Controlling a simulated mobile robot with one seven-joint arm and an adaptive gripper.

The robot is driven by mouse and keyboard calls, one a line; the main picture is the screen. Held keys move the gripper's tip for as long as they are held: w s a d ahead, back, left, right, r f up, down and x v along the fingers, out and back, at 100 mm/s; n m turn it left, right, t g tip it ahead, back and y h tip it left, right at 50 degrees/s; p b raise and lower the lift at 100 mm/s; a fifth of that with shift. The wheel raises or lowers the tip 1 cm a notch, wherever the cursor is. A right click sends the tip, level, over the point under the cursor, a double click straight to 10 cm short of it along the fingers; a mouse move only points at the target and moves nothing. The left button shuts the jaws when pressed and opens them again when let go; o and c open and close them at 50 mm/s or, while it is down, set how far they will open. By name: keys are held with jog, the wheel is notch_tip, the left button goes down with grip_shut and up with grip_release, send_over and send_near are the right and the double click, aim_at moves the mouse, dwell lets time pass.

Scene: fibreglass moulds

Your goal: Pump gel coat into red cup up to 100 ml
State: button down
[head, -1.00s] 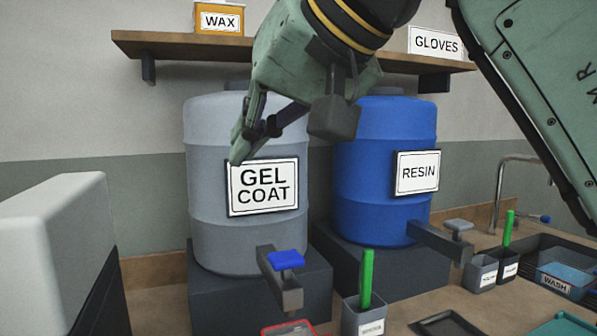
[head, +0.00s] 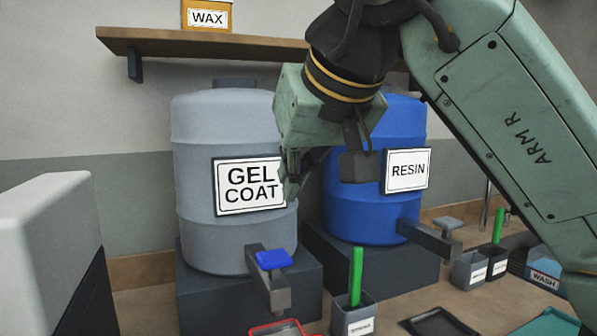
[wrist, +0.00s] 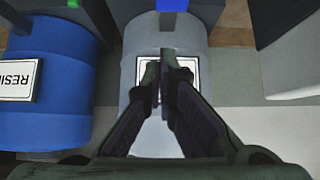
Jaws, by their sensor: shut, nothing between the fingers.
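The grey gel coat barrel (head: 195,155) stands on a dark block, with its white "GEL COAT" label (head: 249,187) facing me. Its tap has a blue lever (head: 274,260) at the front of the spout (head: 270,291). The blue lever also shows at the top edge of the wrist view (wrist: 172,5). A red-rimmed container (head: 278,329), perhaps the red cup, shows below the spout, cut off by the bottom edge. My gripper (head: 288,188) is shut and empty, in front of the barrel near the label's right edge. In the wrist view its fingertips (wrist: 167,58) partly cover the label.
The blue resin barrel (head: 352,205) with a grey lever stands to the right. A grey holder (head: 352,317) with a green-handled tool stands in front. More holders, a dark tray (head: 438,325) and a wash tub (head: 541,272) lie right. A pale box (head: 45,225) stands left.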

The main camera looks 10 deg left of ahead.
send_over(283, 253)
notch_tip(283, 253, down, 4)
jog(key=shift+s+d+f, duration=0.1)
notch_tip(283, 253, down, 3)
jog(key=shift+f+p, duration=0.15)
jog(key=shift+p, duration=0.15)
jog(key=shift+f, duration=0.4)
jog(key=shift+f, duration=0.1)
notch_tip(283, 253, down, 4)
jog(key=shift+r+b, duration=0.2)
jog(key=shift+b, duration=0.9)
jog(key=shift+r, duration=0.1)
